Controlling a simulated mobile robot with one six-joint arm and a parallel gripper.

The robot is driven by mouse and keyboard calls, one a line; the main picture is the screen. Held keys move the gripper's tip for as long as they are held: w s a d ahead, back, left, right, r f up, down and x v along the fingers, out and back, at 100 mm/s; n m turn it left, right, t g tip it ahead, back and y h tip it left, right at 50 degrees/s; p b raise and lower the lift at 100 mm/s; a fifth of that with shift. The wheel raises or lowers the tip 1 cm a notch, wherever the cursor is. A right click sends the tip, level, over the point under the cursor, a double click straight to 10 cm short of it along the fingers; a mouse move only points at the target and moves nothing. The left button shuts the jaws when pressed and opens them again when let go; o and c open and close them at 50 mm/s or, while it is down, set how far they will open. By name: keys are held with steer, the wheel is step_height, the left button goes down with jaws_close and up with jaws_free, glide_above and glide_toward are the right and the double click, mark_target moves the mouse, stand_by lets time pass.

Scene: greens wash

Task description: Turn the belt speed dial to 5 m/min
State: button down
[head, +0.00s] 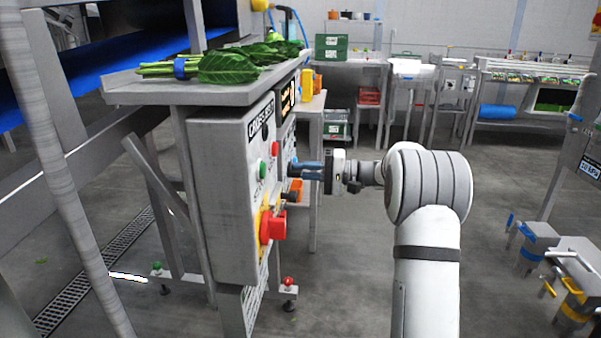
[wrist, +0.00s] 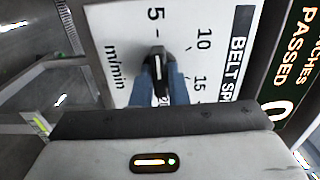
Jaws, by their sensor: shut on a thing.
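The belt speed dial's black knob (wrist: 157,60) sits on a white dial plate (wrist: 115,35) printed with 5, 10, 15 and m/min, in the wrist view. The blue fingers of my gripper (wrist: 158,85) are shut on the knob, one on each side. The knob's upper end points at the tick below the 5, as nearly as I can tell. The lower part of the scale is hidden by my fingers and wrist. In the head view my gripper (head: 300,170) reaches the side face of the grey control box (head: 223,200); the knob is hardly visible there.
A red emergency stop knob (head: 272,227) sticks out of the box below and left of my gripper. Green (head: 262,169) and red (head: 276,148) buttons are on the same box. A PASSED counter display (wrist: 285,70) is beside the dial. Leafy greens (head: 228,66) lie on the shelf above.

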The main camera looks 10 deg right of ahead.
steer(key=shift+d+r, duration=0.1)
steer(key=shift+d, duration=0.05)
steer(key=c, duration=1.4)
jaws_free()
steer(key=shift+c, duration=0.2)
steer(key=p+v, duration=0.2)
steer(key=v, duration=0.5)
steer(key=shift+d, duration=0.3)
steer(key=shift+s, duration=0.1)
